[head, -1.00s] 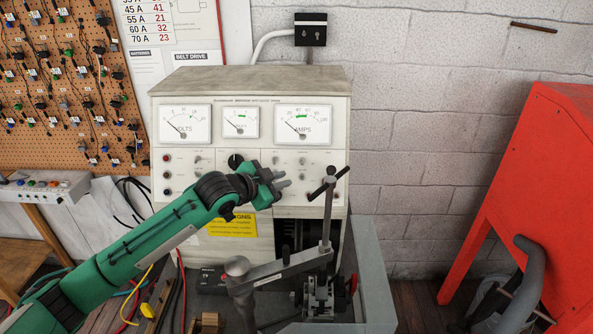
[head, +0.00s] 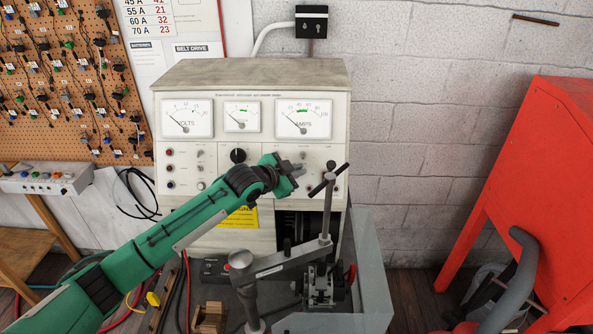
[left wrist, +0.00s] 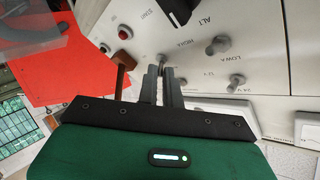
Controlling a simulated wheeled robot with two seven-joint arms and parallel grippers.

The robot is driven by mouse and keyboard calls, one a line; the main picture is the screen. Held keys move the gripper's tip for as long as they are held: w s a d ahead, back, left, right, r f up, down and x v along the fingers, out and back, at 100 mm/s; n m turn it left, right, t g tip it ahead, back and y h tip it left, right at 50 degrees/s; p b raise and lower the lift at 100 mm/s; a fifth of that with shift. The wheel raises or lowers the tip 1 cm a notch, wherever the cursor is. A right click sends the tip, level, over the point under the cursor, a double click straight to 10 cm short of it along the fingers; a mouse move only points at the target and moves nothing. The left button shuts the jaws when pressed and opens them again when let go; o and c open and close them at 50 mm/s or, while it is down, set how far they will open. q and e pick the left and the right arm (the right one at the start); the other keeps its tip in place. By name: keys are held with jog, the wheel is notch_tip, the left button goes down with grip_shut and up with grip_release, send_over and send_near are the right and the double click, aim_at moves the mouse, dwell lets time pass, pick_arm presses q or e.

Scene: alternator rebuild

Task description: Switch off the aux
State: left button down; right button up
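The test bench's front panel (head: 215,160) carries toggle switches, lamps and a black knob (head: 238,155). No label reading "aux" is legible, so I cannot tell which switch is the aux. My left gripper (head: 299,169) is at the lower right of this panel. In the left wrist view my left gripper's two grey fingers (left wrist: 160,72) point at the panel with a narrow gap between them. A small toggle (left wrist: 161,58) shows at their tips; contact is unclear. Larger toggles (left wrist: 220,44) stand to the right there. My right gripper is not in view.
A metal clamp with a T-handle (head: 327,180) rises just right of my left gripper. A red lamp (left wrist: 125,32) is on the panel. Volts (head: 187,118) and amps (head: 304,118) meters sit above. A red cabinet (head: 545,180) stands at the right.

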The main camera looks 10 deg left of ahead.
pick_arm(q)
jog(key=shift+s+f+t+b, duration=0.1)
jog(key=shift+f+t+b, duration=0.2)
jog(key=shift+b, duration=0.55)
jog(key=f+m+t+h+b, duration=0.1)
jog(key=m+t+b, duration=0.1)
jog(key=b, duration=0.4)
jog(key=f+m+t+h+b, duration=0.1)
jog(key=m+t+b, duration=0.1)
jog(key=b, duration=0.4)
jog(key=f+m+t+h+b, duration=0.1)
jog(key=m+t+b, duration=0.1)
jog(key=b, duration=0.4)
jog(key=shift+s+b, duration=0.25)
jog(key=shift+b, duration=0.05)
jog(key=shift+r+m+t+h+b, duration=0.1)
jog(key=shift+m+t+h+b, duration=0.3)
jog(key=shift+b, duration=0.45)
jog(key=shift+d, duration=0.1)
jog(key=c, duration=1.8)
grip_release()
jog(key=shift+c, duration=0.2)
